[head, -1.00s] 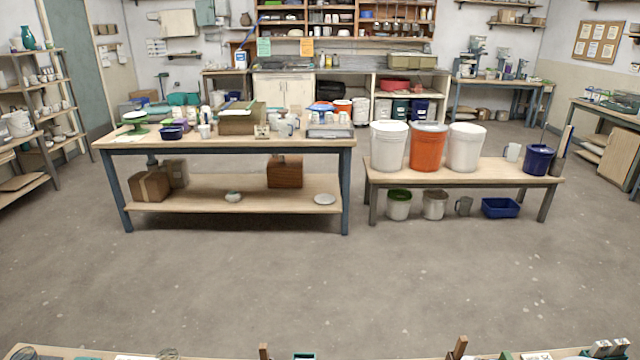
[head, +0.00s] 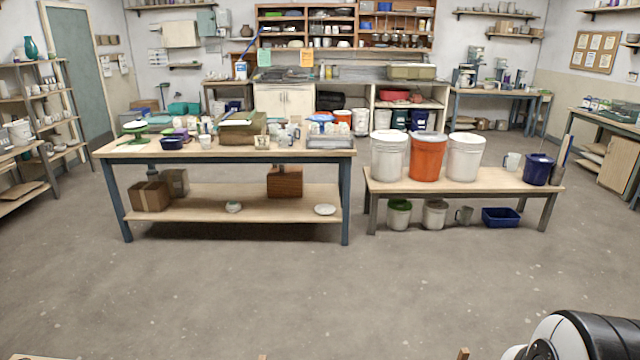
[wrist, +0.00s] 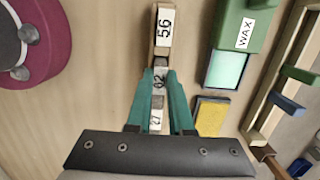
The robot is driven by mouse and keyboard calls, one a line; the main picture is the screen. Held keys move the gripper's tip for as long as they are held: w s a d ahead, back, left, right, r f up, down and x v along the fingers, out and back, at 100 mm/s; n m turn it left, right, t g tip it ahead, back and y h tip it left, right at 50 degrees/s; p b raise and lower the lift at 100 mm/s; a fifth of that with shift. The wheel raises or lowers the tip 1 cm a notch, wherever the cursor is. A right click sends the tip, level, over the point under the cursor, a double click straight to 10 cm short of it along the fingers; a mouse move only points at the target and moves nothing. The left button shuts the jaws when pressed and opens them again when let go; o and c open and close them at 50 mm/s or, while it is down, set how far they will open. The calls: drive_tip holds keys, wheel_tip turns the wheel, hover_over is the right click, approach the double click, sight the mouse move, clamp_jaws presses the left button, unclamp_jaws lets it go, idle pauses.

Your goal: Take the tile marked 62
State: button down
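In the wrist view, the tile marked 62 (wrist: 160,82) is in a line with the tile marked 56 (wrist: 164,26) above it and the tile marked 27 (wrist: 155,121) below it. My gripper (wrist: 160,73) has its two teal fingers on either side of the 62 tile, one left and one right. The fingertips are very close to its sides. I cannot tell whether they touch it or leave a small gap. The tile's lower part lies between the fingers. The head view does not show the tiles or the fingertips.
In the wrist view, a green box labelled WAX (wrist: 243,30) and a yellow sponge-like block (wrist: 211,116) lie close on the right. A wooden frame (wrist: 275,75) stands further right. A dark red round thing (wrist: 42,45) is at upper left. Bare wood lies left of the tiles.

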drive_tip(key=shift+r, duration=3.75)
